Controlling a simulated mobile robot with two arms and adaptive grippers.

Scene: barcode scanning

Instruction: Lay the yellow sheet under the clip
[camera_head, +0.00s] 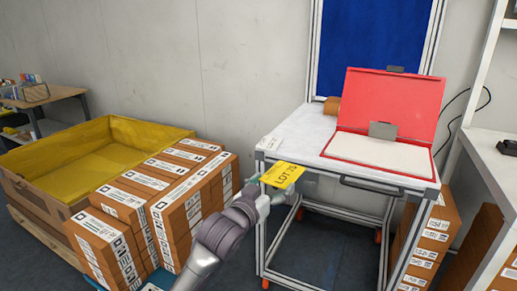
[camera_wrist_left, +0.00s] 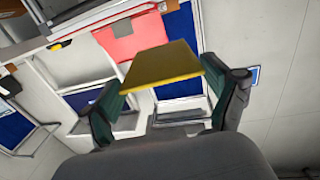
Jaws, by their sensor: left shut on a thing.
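The yellow sheet (camera_head: 282,174), printed with black lettering, is held by my left gripper (camera_head: 256,189) near the front left corner of the white cart. In the left wrist view the yellow sheet (camera_wrist_left: 163,66) lies between the two green-padded fingers of the gripper (camera_wrist_left: 168,98). The metal clip (camera_head: 382,131) sits on the open red folder (camera_head: 392,99), at the top of the white paper (camera_head: 380,153) on the cart. The sheet is apart from the clip, to its left and nearer to me. My right gripper is not in view.
The white cart (camera_head: 303,128) has a dark front handle (camera_head: 381,186) and a brown roll (camera_head: 331,106) on top. Stacked brown boxes (camera_head: 125,213) and a yellow-lined crate (camera_head: 28,157) stand at the left. A white shelf (camera_head: 492,153) is at the right.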

